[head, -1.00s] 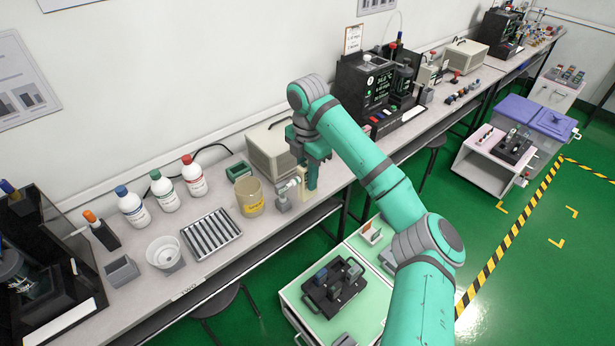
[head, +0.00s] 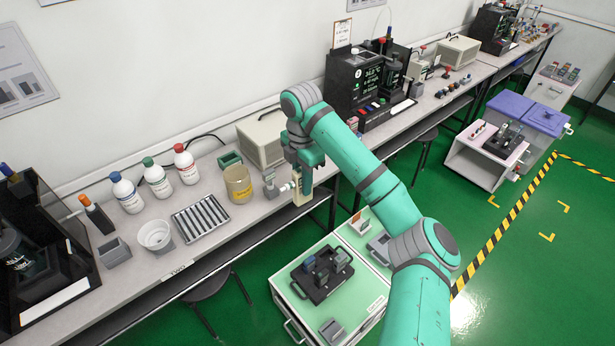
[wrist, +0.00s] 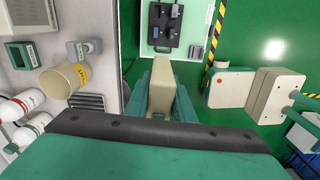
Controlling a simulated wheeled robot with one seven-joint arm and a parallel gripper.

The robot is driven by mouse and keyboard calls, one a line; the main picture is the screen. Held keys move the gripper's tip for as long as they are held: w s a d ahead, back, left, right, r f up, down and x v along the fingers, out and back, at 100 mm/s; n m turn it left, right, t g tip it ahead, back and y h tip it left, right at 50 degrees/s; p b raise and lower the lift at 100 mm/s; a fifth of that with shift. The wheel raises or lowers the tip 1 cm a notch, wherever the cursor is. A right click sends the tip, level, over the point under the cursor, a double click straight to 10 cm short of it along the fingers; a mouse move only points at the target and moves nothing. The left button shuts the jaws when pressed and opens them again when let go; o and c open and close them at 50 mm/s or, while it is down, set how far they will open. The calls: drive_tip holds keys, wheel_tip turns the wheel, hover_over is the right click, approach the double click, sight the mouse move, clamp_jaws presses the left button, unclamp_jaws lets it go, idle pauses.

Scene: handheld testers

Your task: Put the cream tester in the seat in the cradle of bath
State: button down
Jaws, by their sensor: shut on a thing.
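The cream tester (head: 301,194) is upright between the fingers of my gripper (head: 302,172), which is shut on it. In the wrist view the cream tester (wrist: 161,84) fills the space between the green fingers (wrist: 162,95). It is held just off the bench's front edge, beside a small grey stand with a white knob (head: 270,186). A black instrument with a lit °C display (head: 372,76) stands farther along the bench and may be the bath. I cannot make out its cradle or an empty seat.
A beige jar (head: 238,184), a slotted metal tray (head: 201,219) and several bottles (head: 157,178) stand on the bench left of my gripper. Below the bench edge is a pale green cart (head: 285,283) with a black tray (head: 322,292) of devices.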

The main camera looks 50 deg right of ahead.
drive_tip(key=w+a+f+m, duration=0.3)
drive_tip(key=a+f+m, duration=0.2)
drive_tip(key=a+f, duration=0.5)
drive_tip(key=w+a+f+m, duration=0.4)
drive_tip(key=a+f, duration=0.7)
drive_tip(key=a, duration=0.8)
drive_tip(key=w+a+f+m, duration=0.4)
drive_tip(key=a+f+m, duration=0.3)
drive_tip(key=a+f, duration=0.3)
drive_tip(key=a, duration=0.4)
drive_tip(key=shift+w+a+f, duration=0.15)
drive_tip(key=shift+a+f, duration=0.05)
drive_tip(key=shift+f, duration=0.2)
